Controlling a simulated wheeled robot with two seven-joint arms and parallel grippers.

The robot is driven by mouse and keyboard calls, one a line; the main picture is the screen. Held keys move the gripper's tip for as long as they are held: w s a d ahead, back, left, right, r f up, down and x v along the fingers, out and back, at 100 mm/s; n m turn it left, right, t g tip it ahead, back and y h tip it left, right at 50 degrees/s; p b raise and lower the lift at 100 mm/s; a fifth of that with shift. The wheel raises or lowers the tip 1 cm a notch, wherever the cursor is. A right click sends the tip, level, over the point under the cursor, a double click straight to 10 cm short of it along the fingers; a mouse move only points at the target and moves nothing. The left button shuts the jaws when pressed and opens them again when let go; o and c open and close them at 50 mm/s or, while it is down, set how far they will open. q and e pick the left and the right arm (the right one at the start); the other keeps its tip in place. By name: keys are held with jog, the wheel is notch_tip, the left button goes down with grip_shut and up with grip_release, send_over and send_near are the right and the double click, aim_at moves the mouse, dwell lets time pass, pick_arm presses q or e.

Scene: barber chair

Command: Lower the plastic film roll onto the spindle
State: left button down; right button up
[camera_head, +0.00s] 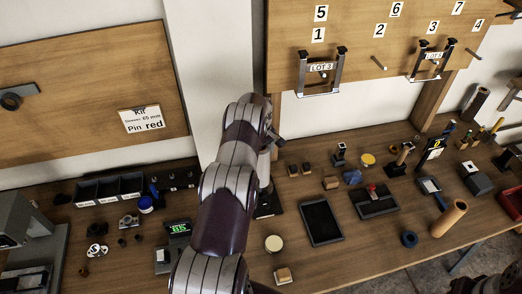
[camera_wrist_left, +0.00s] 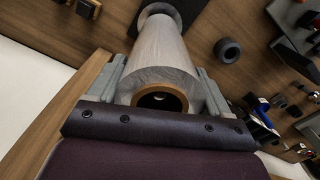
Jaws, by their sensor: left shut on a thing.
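The plastic film roll (camera_wrist_left: 165,55) is a pale grey cylinder with a brown core, seen end-on in the left wrist view. My left gripper (camera_wrist_left: 162,82) is shut on it, one finger on each side near its close end. In the head view, a pale strip of the roll (camera_head: 264,168) shows upright beside my arm, below my left gripper (camera_head: 270,138). The roll's far end is over a dark square base plate (camera_head: 268,206). The spindle itself is hidden, and I cannot tell whether the roll touches the base. A dark part of my right arm shows at the bottom right corner.
A black tray (camera_head: 321,222) and a round pale lid (camera_head: 273,243) lie near the base. A brown tube (camera_head: 449,218) and a dark ring (camera_head: 409,239) lie farther right. A pegboard with holders (camera_head: 322,72) rises behind.

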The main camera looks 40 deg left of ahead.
pick_arm(q)
jog(key=shift+w+f+b, duration=0.1)
jog(key=shift+f+b, duration=1)
jog(key=shift+f, duration=0.95)
grip_release()
jog(key=shift+s+d+f, duration=0.1)
jog(key=shift+s, duration=0.15)
